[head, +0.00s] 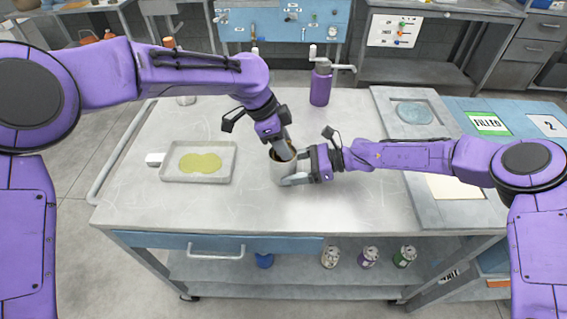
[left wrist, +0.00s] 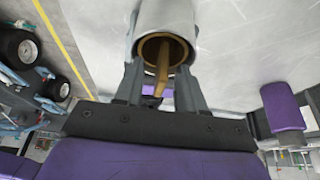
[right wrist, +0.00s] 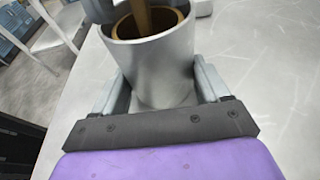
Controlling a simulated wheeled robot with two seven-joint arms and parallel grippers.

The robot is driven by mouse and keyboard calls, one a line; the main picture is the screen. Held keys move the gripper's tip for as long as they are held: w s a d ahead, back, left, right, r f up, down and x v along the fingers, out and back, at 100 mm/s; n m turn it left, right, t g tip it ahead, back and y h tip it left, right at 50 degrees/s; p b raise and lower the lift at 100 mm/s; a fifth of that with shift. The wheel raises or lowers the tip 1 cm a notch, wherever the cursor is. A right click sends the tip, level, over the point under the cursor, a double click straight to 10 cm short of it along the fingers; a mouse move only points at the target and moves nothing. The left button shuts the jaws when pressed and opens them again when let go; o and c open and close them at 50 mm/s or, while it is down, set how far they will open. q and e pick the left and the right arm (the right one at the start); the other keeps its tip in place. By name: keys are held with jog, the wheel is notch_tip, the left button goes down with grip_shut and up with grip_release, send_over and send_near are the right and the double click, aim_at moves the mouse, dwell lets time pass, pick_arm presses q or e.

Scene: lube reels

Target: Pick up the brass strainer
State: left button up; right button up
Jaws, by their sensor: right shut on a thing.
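A grey metal canister (head: 285,174) stands on the workbench. My right gripper (head: 297,168) has its fingers on either side of the canister wall and is shut on it. The brass strainer (right wrist: 153,22) sits in the canister's mouth; its ring lines the rim and an upright bar rises from it. The bar also shows inside the mouth in the left wrist view (left wrist: 161,68). My left gripper (head: 284,148) reaches down to the canister's mouth from above. Its fingers (left wrist: 158,85) are apart, with the bar showing between them, and contact is not clear. The strainer's lower part is hidden.
A shallow tray (head: 198,178) with a yellow puddle lies at left on the bench. A purple bottle (head: 321,84) stands behind the canister. A grey panel with a round blue plate (head: 414,113) lies at right. Several small cans stand on the lower shelf.

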pick_arm(q)
grip_shut()
jog(key=shift+r, duration=0.1)
notch_tip(320, 180, up, 18)
pick_arm(e)
jog(key=o, duration=0.8)
